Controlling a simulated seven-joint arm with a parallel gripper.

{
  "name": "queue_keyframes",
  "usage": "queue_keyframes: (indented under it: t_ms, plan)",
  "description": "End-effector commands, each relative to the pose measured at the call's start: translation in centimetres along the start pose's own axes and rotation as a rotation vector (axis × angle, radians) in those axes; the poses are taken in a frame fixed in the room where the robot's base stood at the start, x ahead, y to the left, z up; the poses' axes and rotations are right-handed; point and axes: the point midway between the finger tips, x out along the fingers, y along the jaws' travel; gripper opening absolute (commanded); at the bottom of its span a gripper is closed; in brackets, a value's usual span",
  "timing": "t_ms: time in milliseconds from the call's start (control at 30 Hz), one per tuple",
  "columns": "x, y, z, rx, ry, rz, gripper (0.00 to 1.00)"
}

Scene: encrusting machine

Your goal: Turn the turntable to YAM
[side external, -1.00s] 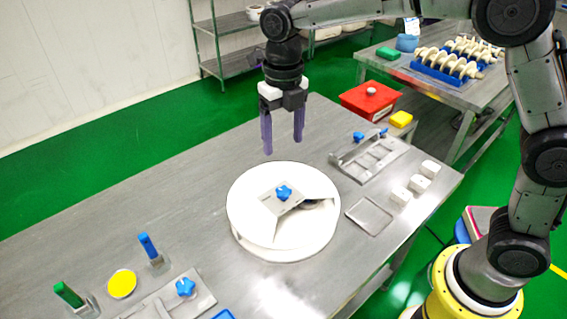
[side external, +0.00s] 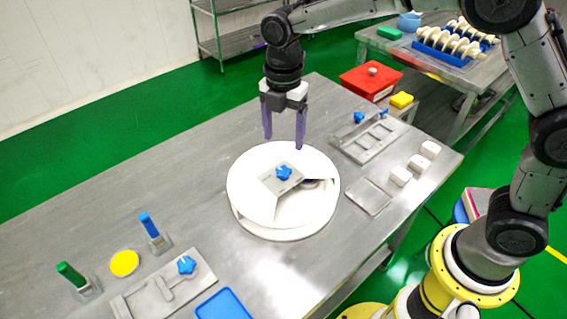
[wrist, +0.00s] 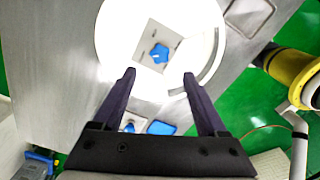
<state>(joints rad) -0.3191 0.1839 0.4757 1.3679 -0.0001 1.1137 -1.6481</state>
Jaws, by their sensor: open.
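The turntable (side external: 248,204) is a round white disc on a white base, standing on the metal table. A grey square plate (side external: 270,184) with a blue star-shaped knob (side external: 284,173) sits at its middle. Small markings on the plate are too small to read. In the wrist view the knob (wrist: 159,53) lies ahead of the fingertips, between their lines. My gripper (side external: 284,142) is open and empty, with its purple fingers pointing down above the far edge of the disc. It also shows in the wrist view (wrist: 160,75), fingers wide apart.
A grey fixture (side external: 372,137) with a blue knob, a flat square plate (side external: 369,197) and white blocks (side external: 399,176) are right of the turntable. Blue (side external: 149,226) and green-handled (side external: 70,274) tools, a yellow disc (side external: 124,263) and a blue tray (side external: 224,305) are at the front left.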

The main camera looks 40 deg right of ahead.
Motion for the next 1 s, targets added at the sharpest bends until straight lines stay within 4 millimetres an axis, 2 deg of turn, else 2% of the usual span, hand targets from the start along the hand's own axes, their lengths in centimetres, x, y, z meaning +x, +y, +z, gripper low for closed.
queue_keyframes:
  t_ms: [33,200,433,600,900,933,1000]
  plan:
    - [1.1,-0.1,0.0,0.000,0.000,-0.006,0.75]
    - [4.5,-0.1,0.0,-0.001,0.000,-0.005,0.75]
    - [7.9,-0.1,0.0,-0.002,0.000,-0.003,0.75]
    - [9.0,0.0,0.0,-0.002,0.000,0.000,0.75]
    - [9.3,0.0,0.0,-0.002,0.000,0.000,0.75]
    - [9.3,0.0,0.0,-0.002,0.000,0.000,0.73]
    - [9.3,0.0,0.0,-0.002,0.000,0.000,0.61]
